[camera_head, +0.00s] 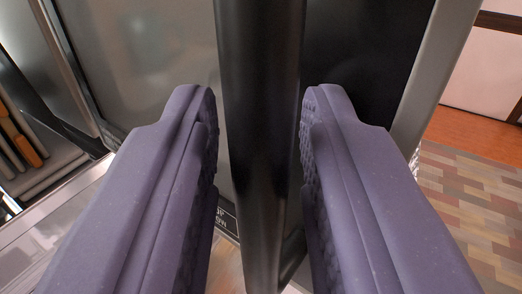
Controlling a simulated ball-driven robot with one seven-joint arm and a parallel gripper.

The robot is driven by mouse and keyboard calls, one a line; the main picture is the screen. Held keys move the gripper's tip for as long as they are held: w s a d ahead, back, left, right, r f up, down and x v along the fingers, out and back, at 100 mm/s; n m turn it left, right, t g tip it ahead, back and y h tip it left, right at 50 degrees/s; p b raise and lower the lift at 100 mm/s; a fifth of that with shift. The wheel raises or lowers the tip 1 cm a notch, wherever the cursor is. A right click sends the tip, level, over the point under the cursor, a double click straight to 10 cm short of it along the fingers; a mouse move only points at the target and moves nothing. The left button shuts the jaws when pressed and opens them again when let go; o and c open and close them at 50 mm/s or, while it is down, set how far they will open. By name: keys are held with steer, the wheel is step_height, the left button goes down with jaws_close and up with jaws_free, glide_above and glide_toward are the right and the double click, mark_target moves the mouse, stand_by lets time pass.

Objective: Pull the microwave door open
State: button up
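My gripper (260,110) shows as two purple padded fingers in the camera_head view, set wide apart. A dark, upright bar handle (262,60) runs between them from the top edge downward, narrowing toward the bottom. The fingers stand on either side of it, with thin gaps showing lower down. Contact at the fingertips cannot be made out. A grey, glossy panel (145,60), which looks like the microwave door, lies behind and left of the handle. A dark panel (365,50) with a grey edge lies to its right. The fingers hide the lower parts of both panels.
At the far left are a metallic frame and orange-brown items (22,145). A light ledge (50,215) runs along the lower left. On the right, a patterned floor (470,200) and a pale wall (487,70) show, with open room there.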

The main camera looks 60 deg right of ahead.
steer(key=shift+o, duration=0.2)
steer(key=shift+w+d+f, duration=0.1)
steer(key=v, duration=0.8)
